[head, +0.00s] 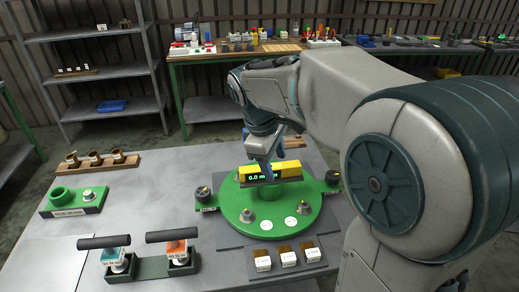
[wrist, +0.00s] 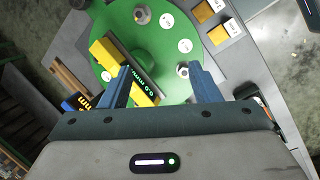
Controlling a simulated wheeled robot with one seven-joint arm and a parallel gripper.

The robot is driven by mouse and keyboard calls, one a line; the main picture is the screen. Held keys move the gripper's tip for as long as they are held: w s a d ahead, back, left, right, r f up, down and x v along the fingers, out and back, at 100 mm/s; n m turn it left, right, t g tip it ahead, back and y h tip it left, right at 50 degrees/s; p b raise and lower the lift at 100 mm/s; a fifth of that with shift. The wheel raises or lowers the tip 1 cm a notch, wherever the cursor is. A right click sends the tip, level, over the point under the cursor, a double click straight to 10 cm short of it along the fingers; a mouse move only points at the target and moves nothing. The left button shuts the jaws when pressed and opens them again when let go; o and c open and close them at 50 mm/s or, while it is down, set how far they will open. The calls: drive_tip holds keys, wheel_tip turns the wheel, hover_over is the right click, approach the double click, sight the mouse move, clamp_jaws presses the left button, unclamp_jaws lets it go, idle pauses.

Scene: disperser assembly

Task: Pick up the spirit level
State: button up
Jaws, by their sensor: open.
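The spirit level (head: 270,174) is a yellow bar with a dark display reading green digits. It rests on the round green plate (head: 268,218) in the middle of the table. In the wrist view the level (wrist: 126,70) lies at a slant, with its lower end beside and partly behind my left finger. My gripper (head: 268,170) points down over the level in the head view. In the wrist view my gripper (wrist: 165,80) has its two blue fingers spread wide, with green plate between them. The gap between the fingers and the level is hard to judge.
Metal pegs and white discs sit on the plate. Dark knobs (head: 203,194) stand at its sides. Small labelled blocks (head: 287,257) are in front. A rack with two black-handled tools (head: 175,247) is front left. A green block (head: 73,201) and wooden holder (head: 97,162) lie left.

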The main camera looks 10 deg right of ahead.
drive_tip(key=w+a+n+h+p, duration=0.1)
drive_tip(key=w+a+n+h, duration=0.15)
drive_tip(key=w+n, duration=0.7)
drive_tip(key=w+d+f, duration=0.1)
drive_tip(key=f, duration=0.1)
drive_tip(key=w+d+f+m, duration=0.1)
drive_tip(key=f, duration=0.2)
drive_tip(key=f+m+y, duration=0.1)
drive_tip(key=f, duration=0.2)
drive_tip(key=shift+w+d+g, duration=0.4)
drive_tip(key=shift+p+x, duration=0.8)
drive_tip(key=shift+x, duration=1.95)
drive_tip(key=shift+w+a, duration=0.1)
drive_tip(key=shift+w, duration=0.1)
clamp_jaws()
